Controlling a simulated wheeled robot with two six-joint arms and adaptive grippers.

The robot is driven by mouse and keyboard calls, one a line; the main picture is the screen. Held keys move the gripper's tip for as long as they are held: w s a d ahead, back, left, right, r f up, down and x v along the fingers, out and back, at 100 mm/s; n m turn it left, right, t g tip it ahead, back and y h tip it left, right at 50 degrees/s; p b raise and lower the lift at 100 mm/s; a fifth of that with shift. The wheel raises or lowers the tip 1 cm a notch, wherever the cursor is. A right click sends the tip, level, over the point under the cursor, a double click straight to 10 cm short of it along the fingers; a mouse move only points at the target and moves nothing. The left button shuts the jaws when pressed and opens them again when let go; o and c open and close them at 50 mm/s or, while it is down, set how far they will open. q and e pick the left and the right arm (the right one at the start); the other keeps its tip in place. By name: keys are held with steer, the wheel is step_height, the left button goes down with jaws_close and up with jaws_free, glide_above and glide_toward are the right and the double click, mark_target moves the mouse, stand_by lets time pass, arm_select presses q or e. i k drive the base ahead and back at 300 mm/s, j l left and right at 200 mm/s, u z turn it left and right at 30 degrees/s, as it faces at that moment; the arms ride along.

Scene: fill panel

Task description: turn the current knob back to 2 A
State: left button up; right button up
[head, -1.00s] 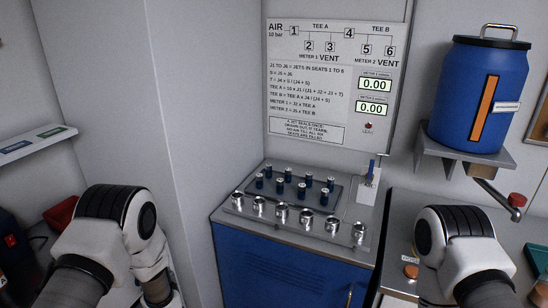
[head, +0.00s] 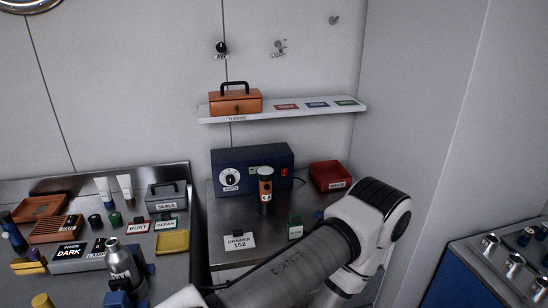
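The current knob (head: 230,177) is a dark knob on a round white dial, on the left of the front of a dark blue box. The label below it seems to read AMPS. The dial marks and the knob's setting are too small to read. The blue power box (head: 272,156) stands at the back of a grey bench, with small green and red parts on its front. One of my arms crosses the lower right of the head view, bent at a white and black elbow. Neither gripper shows; no gripper is at the knob.
A shelf (head: 290,107) with an orange toolbox (head: 236,101) hangs above. A cluttered metal bench (head: 198,221) is at left.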

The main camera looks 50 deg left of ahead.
mark_target(229, 179)
steer(key=l+u, duration=0.1)
steer(key=u, duration=1.9)
